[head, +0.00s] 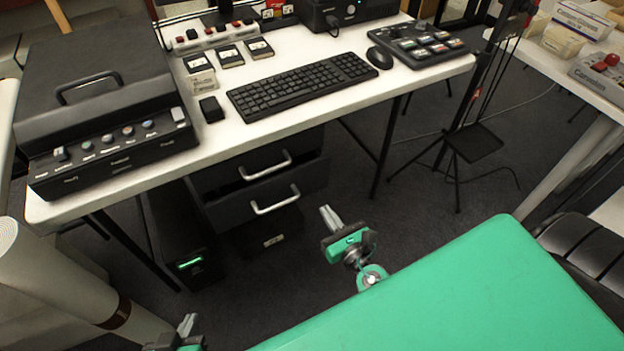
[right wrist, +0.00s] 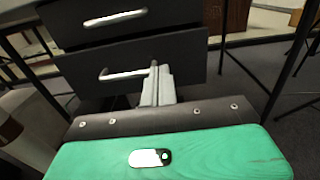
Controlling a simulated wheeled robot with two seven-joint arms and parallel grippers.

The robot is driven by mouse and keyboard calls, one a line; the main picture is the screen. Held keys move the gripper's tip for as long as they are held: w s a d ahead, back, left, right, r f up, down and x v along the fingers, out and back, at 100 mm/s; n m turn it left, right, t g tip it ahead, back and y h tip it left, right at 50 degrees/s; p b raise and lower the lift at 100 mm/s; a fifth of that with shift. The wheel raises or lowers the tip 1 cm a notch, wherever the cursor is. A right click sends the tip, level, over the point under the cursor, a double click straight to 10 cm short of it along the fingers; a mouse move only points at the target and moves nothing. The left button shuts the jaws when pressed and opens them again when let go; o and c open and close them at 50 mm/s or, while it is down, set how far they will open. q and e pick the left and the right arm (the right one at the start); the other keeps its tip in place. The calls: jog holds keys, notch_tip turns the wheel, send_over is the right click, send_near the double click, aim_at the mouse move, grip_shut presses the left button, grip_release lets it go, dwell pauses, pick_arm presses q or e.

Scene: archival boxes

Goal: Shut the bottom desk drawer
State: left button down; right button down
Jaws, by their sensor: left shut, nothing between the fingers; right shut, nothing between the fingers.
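The bottom drawer (head: 232,211) is dark, with a silver bar handle (head: 275,201), under the white desk. It seems to stick out a little past the top drawer (head: 215,178). In the right wrist view the bottom drawer front (right wrist: 185,58) and its handle (right wrist: 122,74) are straight ahead. My right gripper (head: 328,214) is shut and empty, in front and to the right of the drawer. In the right wrist view its fingertips (right wrist: 154,68) overlap the handle's right end; I cannot tell whether they touch. My left gripper (head: 187,324) is shut and empty at the bottom edge, far from the drawer.
The white desk (head: 225,140) carries a keyboard (head: 302,84), a mouse (head: 380,57) and a black case (head: 98,85). A dark computer tower (head: 180,240) with a green light stands left of the drawers. A thin black stand (head: 460,150) is at right. Dark carpet lies open before the drawers.

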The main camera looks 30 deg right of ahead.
aim_at(299, 171)
jog(key=w, duration=1.2)
jog(key=shift+w+a, duration=0.2)
jog(key=shift+w, duration=0.1)
pick_arm(q)
jog(key=shift+w+d+t, duration=0.1)
jog(key=shift+d+t, duration=0.2)
jog(key=shift+d, duration=0.05)
pick_arm(e)
jog(key=shift+w, duration=0.2)
